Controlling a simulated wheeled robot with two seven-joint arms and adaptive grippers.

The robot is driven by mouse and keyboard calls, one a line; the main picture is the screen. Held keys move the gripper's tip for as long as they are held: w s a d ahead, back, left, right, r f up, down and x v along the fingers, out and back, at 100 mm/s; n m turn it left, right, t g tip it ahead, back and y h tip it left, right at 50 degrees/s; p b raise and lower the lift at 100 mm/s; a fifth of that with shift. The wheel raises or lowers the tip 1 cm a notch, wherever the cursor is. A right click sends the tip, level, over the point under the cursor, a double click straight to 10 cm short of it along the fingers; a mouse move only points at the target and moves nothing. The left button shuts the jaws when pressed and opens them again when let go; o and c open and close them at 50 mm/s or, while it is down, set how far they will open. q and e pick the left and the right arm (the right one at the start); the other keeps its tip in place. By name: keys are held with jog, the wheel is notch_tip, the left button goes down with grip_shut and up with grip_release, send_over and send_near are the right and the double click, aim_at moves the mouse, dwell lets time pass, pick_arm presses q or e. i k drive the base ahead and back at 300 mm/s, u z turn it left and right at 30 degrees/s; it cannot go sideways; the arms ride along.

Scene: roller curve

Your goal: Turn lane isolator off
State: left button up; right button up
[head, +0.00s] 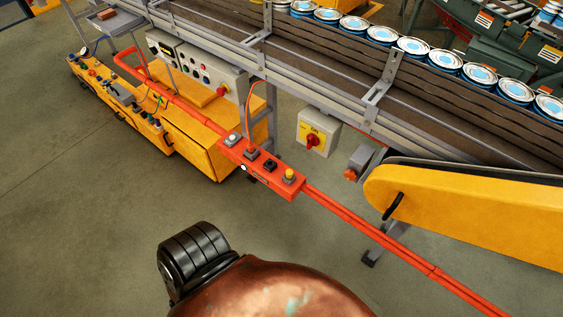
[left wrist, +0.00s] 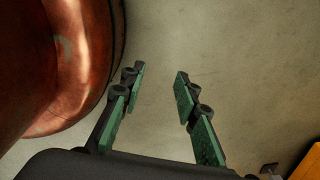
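The lane isolator (head: 319,131) is a grey box with a yellow face, mounted under the conveyor near the middle of the head view. Its red rotary handle (head: 312,142) sits upright or slightly tilted, below a label that seems to read "ON". My left gripper (left wrist: 158,84) shows only in the left wrist view. Its green-padded fingers stand apart with nothing between them, over bare floor. The isolator is not in the left wrist view. My right gripper is in neither view.
An orange-red rail with a button box (head: 262,167) runs diagonally in front of the isolator. A yellow guard (head: 480,215) and a grey sensor box (head: 362,160) stand to its right. A grey control panel (head: 200,70) is left. Blue-labelled cans (head: 413,46) line the conveyor. Nearer floor is clear.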

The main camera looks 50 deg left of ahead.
aim_at(312, 140)
jog(key=k, duration=0.5)
jog(key=u, duration=1.5)
jog(key=i, duration=0.35)
